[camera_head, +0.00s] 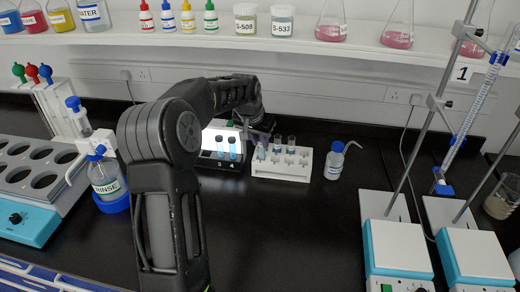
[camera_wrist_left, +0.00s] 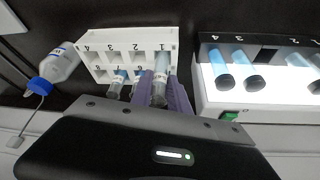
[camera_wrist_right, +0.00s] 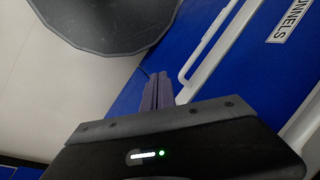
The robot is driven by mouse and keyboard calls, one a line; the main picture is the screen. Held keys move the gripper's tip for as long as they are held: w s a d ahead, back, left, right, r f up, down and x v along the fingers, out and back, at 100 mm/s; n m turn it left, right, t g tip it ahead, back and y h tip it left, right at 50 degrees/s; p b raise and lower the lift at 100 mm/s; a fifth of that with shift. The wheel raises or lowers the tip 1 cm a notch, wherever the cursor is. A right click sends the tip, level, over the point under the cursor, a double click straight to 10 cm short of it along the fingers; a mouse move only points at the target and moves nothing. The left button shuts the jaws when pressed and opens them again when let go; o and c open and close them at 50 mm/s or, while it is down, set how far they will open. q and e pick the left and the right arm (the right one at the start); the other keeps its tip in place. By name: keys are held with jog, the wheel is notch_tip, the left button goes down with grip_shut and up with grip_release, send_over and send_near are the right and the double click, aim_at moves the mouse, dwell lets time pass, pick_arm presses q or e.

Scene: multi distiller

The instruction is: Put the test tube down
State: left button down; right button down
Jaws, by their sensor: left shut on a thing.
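My left gripper (camera_wrist_left: 163,92) has its purple fingers shut on a clear test tube (camera_wrist_left: 159,92) with a bluish upper part. The held tube stands at position 1 of the white numbered rack (camera_wrist_left: 128,38); I cannot tell how deep it sits. In the head view the left gripper (camera_head: 264,137) is at the left end of this rack (camera_head: 268,173), partly hidden by its arm. Other tubes (camera_wrist_left: 116,82) stand in the rack beside the held one. My right gripper (camera_wrist_right: 157,92) shows only in its own wrist view, fingers together and empty.
A lit tube holder (camera_head: 208,162) with blue tubes stands just left of the rack. A small wash bottle (camera_head: 334,162) stands right of it. The RINSE bottle (camera_head: 107,178) is at left, burette stands (camera_head: 396,250) at right. The front middle bench (camera_head: 290,245) is clear.

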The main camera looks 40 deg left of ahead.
aim_at(260, 149)
pick_arm(q)
notch_tip(260, 149, down, 3)
jog(key=shift+f+p, duration=0.1)
jog(key=shift+p, duration=0.25)
jog(key=shift+f, duration=0.2)
jog(key=shift+f, duration=0.2)
jog(key=c, duration=1.3)
grip_release()
jog(key=shift+o, duration=0.2)
jog(key=shift+r, duration=0.15)
